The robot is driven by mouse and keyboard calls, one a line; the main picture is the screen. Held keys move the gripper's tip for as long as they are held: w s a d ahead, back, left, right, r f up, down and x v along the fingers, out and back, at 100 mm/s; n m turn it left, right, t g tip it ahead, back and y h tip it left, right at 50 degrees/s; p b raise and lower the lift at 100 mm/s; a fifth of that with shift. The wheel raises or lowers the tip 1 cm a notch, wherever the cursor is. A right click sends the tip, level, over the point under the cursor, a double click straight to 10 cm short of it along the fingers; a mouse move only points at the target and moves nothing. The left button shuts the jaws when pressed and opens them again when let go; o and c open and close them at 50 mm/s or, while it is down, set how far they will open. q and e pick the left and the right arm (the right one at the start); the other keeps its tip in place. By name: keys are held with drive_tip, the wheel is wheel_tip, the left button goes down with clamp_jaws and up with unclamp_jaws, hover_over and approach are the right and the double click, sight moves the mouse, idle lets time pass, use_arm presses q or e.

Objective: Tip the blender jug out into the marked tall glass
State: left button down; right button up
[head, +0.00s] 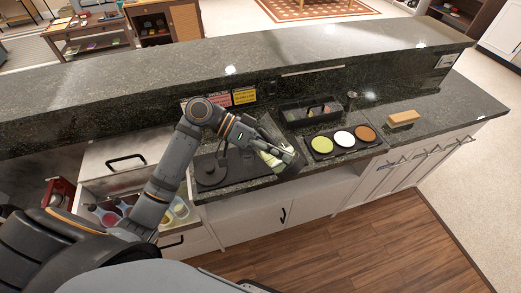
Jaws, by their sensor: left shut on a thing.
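My left arm reaches in from the left across the counter. My left gripper (262,148) is shut on what seems to be the blender jug (273,158), a clear vessel with pale green in it. It is near the counter's front edge and looks tilted, with its far end to the right. The gripper partly covers it. A round dark blender base (210,171) seems to stand on a black mat to the left. I cannot make out a marked tall glass; the jug and gripper may hide it. My right gripper is not in view.
A black tray (313,157) with green, white and brown discs lies right of the jug. A black caddy (305,110) stands behind it, and a tan block (403,118) lies farther right. A raised ledge (330,55) runs behind. An open drawer with cups is at lower left.

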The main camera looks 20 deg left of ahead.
use_arm(q)
drive_tip(key=shift+s+d+r, duration=0.15)
drive_tip(key=shift+s+d, duration=0.1)
drive_tip(key=shift+d, duration=0.15)
drive_tip(key=shift+w+a+h, duration=0.35)
drive_tip(key=shift+a+h, duration=0.05)
drive_tip(key=shift+a, duration=0.15)
